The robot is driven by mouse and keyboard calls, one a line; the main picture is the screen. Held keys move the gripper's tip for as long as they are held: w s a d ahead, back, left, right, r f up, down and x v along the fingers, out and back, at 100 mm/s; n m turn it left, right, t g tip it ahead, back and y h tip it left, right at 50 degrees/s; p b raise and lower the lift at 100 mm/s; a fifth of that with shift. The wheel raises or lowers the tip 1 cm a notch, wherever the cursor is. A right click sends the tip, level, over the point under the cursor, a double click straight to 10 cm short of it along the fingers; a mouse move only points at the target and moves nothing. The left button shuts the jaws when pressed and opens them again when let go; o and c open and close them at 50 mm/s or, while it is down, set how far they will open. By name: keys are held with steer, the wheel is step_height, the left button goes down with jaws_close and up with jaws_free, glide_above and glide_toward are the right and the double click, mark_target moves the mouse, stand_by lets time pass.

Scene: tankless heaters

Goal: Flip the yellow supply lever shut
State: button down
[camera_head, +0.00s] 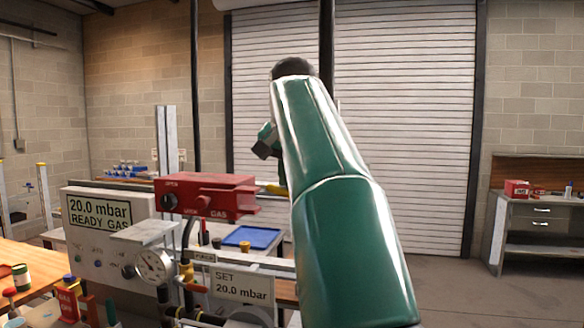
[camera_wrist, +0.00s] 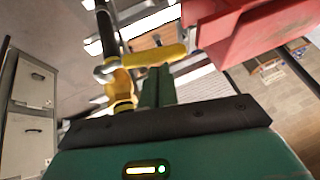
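The yellow supply lever (camera_wrist: 152,56) runs roughly sideways across the wrist view, from a metal pivot on a yellow valve body (camera_wrist: 121,86) toward the red box. In the head view a short piece of the yellow lever (camera_head: 272,188) shows beside the red GAS box (camera_head: 207,196); my arm hides what lies to its right. My gripper's two green fingers (camera_wrist: 157,86) stand close together, with no clear gap between them. Their tips are just below the lever in the wrist view; I cannot tell whether they touch it. Nothing shows held between them.
The red box (camera_wrist: 248,35) is close on the right in the wrist view. A dark pipe (camera_wrist: 105,32) rises from the valve. A white panel (camera_head: 105,235) reading "20.0 mbar READY GAS", a gauge (camera_head: 153,266) and a blue tray (camera_head: 250,238) are in the head view.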

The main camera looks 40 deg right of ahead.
steer(key=shift+a+f, duration=0.45)
steer(key=shift+w+a+f, duration=0.15)
steer(key=shift+w+f, duration=0.15)
steer(key=shift+f, duration=0.35)
steer(key=shift+w+f, duration=0.1)
steer(key=shift+f, duration=0.1)
steer(key=shift+r, duration=0.1)
